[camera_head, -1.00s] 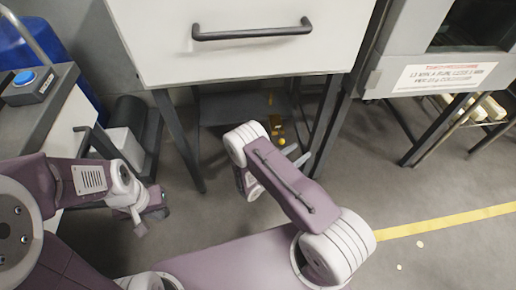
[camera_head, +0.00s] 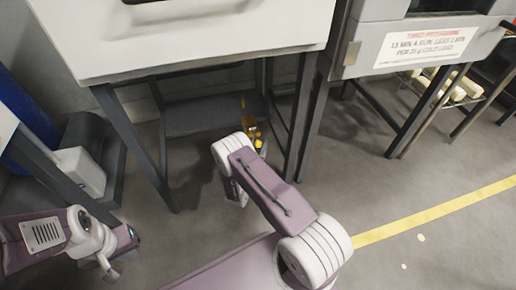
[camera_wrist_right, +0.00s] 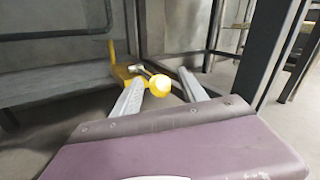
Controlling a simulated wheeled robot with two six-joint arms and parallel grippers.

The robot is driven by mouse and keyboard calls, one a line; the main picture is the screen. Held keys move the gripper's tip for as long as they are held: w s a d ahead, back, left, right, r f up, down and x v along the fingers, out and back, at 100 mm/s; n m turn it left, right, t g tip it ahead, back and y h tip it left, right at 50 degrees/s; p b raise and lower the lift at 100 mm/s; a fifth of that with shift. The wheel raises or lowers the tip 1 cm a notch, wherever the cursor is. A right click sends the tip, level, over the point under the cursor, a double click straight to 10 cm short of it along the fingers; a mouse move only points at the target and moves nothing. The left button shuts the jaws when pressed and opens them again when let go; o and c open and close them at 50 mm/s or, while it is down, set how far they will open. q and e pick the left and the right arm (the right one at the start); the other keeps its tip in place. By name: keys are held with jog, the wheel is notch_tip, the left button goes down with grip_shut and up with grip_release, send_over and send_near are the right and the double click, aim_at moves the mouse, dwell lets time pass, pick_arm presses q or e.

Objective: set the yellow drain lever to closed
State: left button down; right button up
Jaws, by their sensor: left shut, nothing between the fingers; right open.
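The yellow drain lever (camera_wrist_right: 160,85) shows in the right wrist view as a round yellow knob, with yellow and metal parts behind it to the left. In the head view its yellow parts (camera_head: 251,129) show under the white cabinet, just beyond my right wrist. My right gripper (camera_wrist_right: 161,80) is open; the knob appears between its fingertips, though I cannot tell whether either finger touches it. In the head view the right arm's wrist hides most of that gripper. My left gripper (camera_head: 108,266) is shut and empty at the lower left, away from the lever.
The white cabinet (camera_head: 190,40) stands on dark legs, with a low dark shelf (camera_head: 205,115) beneath. Its legs flank the lever. A second machine with a sign (camera_head: 425,48) stands at right.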

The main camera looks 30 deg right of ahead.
jog(key=shift+w+d, duration=0.1)
jog(key=shift+c, duration=0.3)
jog(key=c, duration=1)
grip_shut()
jog(key=shift+d, duration=0.15)
